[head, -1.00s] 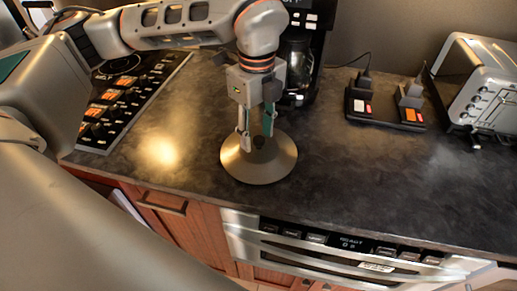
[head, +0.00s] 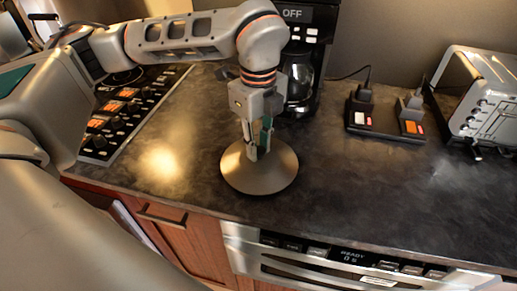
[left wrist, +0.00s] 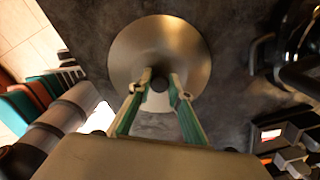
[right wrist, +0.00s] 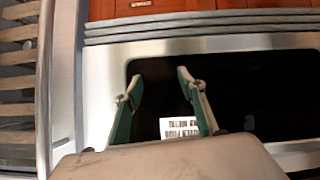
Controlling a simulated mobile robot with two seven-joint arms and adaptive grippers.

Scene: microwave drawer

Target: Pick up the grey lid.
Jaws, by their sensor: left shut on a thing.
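The round grey lid (head: 275,180) sits flat on the dark counter near its front edge. My left gripper (head: 258,152) points down over the lid's middle, its fingers closed on the small dark knob. In the left wrist view, the knob (left wrist: 160,84) lies between the two fingertips, and the lid (left wrist: 160,45) spreads out beyond them. The fingers mostly hide the knob in the head view. My right gripper (right wrist: 157,85) shows only in the right wrist view. Its fingers are apart and empty, in front of a steel-framed dark panel.
A coffee maker (head: 305,60) stands just behind my left gripper. A black base with two plugged-in items (head: 385,122) and a silver toaster (head: 482,100) are at the right. The drawer microwave (head: 350,265) is below the counter's front edge.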

